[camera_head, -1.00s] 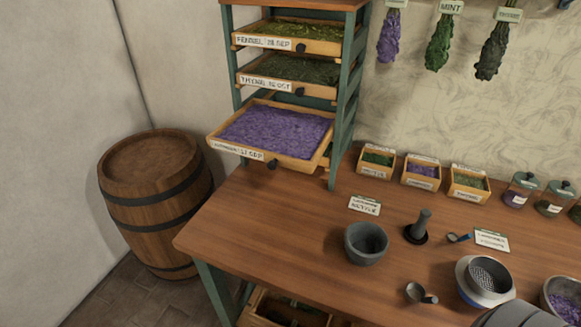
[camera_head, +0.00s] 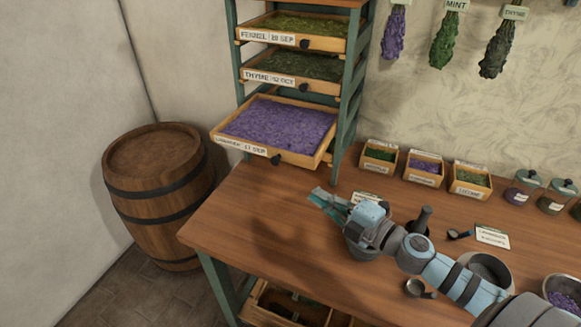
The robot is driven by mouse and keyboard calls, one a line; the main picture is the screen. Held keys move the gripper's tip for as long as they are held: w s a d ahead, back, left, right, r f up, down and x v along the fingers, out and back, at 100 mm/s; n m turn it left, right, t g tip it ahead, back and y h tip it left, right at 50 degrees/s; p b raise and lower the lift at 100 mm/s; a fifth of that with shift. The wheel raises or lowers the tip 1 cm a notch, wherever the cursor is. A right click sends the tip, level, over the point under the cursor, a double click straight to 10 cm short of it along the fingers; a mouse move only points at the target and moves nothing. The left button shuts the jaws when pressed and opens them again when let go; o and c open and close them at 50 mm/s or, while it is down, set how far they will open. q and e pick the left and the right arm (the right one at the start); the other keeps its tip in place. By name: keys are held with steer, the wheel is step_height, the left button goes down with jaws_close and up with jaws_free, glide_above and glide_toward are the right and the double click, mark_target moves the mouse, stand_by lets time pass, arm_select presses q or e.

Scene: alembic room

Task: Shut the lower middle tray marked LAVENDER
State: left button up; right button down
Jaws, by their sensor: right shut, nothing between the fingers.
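The lavender tray (camera_head: 225,144) is a wooden drawer full of purple flowers, with a white label and a dark knob (camera_head: 276,160). It sticks out of the green rack (camera_head: 345,120), below two other trays. My right gripper (camera_head: 322,196) is shut and empty. It is over the table, in front of the tray and to its lower right, apart from it. My left gripper is not in view.
The fennel tray (camera_head: 275,38) and thyme tray (camera_head: 275,78) sit above. The wooden table (camera_head: 240,225) is clear at its left. A barrel (camera_head: 158,195) stands left of the table.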

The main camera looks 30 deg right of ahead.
steer(key=r+n+y, duration=0.1)
steer(key=n+y, duration=0.1)
steer(key=p, duration=0.3)
glide_toward(279, 161)
steer(key=w+a, duration=0.4)
steer(key=a, duration=0.1)
steer(key=shift+w+d+f+n+g+b, duration=0.1)
steer(key=shift+w+d+n+g+b, duration=0.2)
steer(key=shift+w+d+b, duration=0.4)
steer(key=shift+w+d, duration=0.1)
steer(key=shift+d, duration=0.5)
steer(key=shift+r, duration=0.25)
